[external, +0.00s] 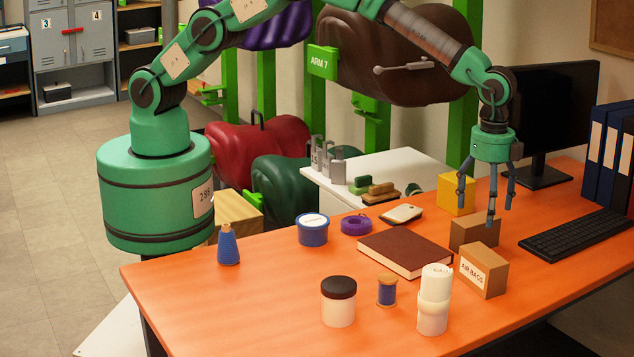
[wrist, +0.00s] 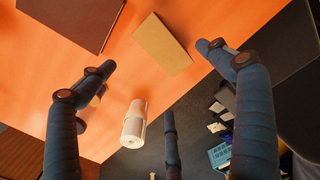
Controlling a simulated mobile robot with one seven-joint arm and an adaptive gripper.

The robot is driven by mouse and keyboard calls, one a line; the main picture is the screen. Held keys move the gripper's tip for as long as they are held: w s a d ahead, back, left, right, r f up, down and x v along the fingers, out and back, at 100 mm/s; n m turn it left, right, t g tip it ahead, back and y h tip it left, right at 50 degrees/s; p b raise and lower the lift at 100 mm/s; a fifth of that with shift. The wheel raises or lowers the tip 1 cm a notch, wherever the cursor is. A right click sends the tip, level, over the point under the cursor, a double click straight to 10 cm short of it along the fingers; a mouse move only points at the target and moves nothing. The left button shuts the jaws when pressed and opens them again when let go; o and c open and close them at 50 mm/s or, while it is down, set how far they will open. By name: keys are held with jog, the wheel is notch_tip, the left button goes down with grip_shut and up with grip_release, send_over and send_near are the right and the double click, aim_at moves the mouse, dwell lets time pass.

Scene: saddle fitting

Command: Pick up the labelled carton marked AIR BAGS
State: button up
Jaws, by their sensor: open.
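The labelled carton (external: 482,270), a tan box with a white AIR BAGS label on its front, stands on the orange table right of the dark red book. In the wrist view a tan carton (wrist: 162,45) shows from above, between the fingers near the top. It looks like the same one, but no label shows there. My gripper (external: 488,200) points down with its fingers spread, open and empty, above and behind the labelled carton, close over a plain brown carton (external: 474,232). Its fingers also show spread in the wrist view (wrist: 160,95).
The book (external: 405,253) lies left. A yellow block (external: 456,194), keyboard (external: 578,233) and monitor (external: 550,105) are behind or right.

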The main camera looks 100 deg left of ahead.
aim_at(480, 255)
jog(key=shift+f+b, duration=0.75)
jog(key=shift+f, duration=3.55)
jog(key=shift+s+f+b, duration=0.1)
jog(key=shift+f+b, duration=0.65)
jog(key=shift+f, duration=1.85)
jog(key=c, duration=1.5)
jog(key=shift+r, duration=0.2)
